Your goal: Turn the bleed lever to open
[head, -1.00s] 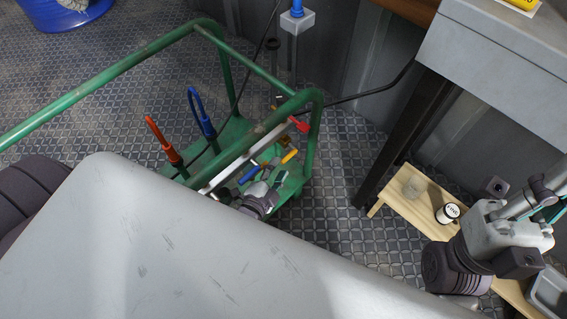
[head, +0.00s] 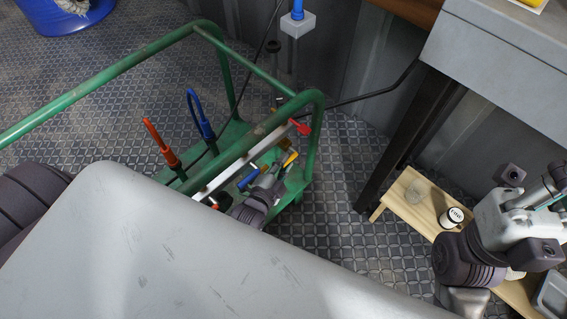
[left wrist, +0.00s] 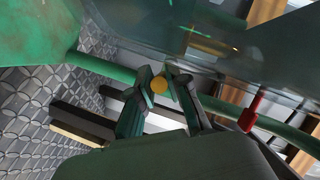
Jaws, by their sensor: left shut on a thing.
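The green cart (head: 120,70) stands left of centre with several valve parts low at its right end. A small yellow lever (head: 290,158) sits there beside a blue handle (head: 247,180). My left gripper (head: 277,172) reaches in from below and meets the yellow lever. In the left wrist view my left gripper (left wrist: 162,82) has its fingertips closed around a round yellow end (left wrist: 159,84), which seems to be this lever. I cannot read any lever markings. My right arm shows at the right, but its fingers do not.
A red handle (head: 302,128) and a pale bar (head: 228,172) lie close above my left gripper. A low wooden bench (head: 408,200) holds a small can (head: 451,217). Patterned floor (head: 335,190) is clear between.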

